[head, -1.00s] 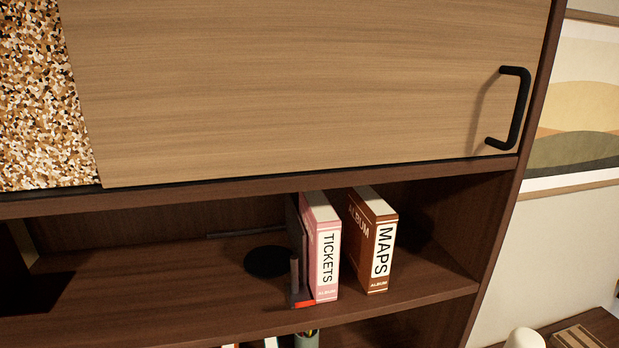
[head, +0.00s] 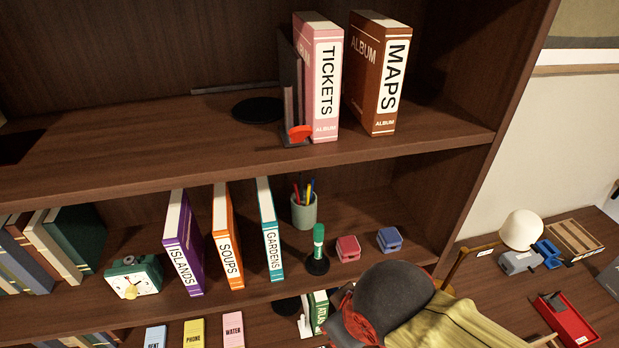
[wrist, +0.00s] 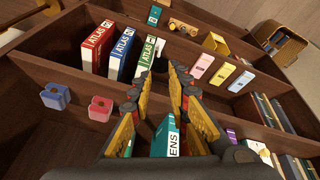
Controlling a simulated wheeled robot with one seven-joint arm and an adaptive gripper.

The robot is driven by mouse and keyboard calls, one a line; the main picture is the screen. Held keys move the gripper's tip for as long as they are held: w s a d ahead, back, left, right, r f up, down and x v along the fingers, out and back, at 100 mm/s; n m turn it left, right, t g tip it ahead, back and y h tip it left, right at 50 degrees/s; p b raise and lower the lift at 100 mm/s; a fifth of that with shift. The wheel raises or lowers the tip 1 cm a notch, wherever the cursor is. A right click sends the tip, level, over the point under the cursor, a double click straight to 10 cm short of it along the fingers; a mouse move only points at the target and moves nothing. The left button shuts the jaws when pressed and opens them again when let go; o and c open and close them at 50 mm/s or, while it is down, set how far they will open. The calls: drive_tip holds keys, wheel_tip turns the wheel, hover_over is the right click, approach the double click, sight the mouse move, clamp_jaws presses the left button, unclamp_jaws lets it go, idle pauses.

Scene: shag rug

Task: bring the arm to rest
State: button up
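My gripper (wrist: 163,88) shows in the wrist view with its two yellow-padded fingers apart. It looks open, with nothing held between the tips. The teal GARDENS album (wrist: 172,140) shows in the gap between the fingers, nearer the palm side of the picture. In the head view the same GARDENS album (head: 270,230) stands upright on the middle shelf, apart from my arm. Part of my arm (head: 395,292) shows low in the head view, in front of the lower shelves. My fingertips are not clear there.
The TICKETS album (head: 325,80) and MAPS album (head: 385,75) stand on the upper shelf. A lamp (head: 520,230) stands right. The upper shelf's left is mostly clear.

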drive_tip(key=w+d+f+m+t+b, duration=0.1)
drive_tip(key=d+f+m+b, duration=0.1)
drive_tip(key=d, duration=0.4)
drive_tip(key=w+d+f+m+t+h+b, duration=0.1)
drive_tip(key=d+f+m+b, duration=0.2)
drive_tip(key=d+m+b, duration=0.2)
drive_tip(key=shift+d+b, duration=0.35)
drive_tip(key=shift+d, duration=0.9)
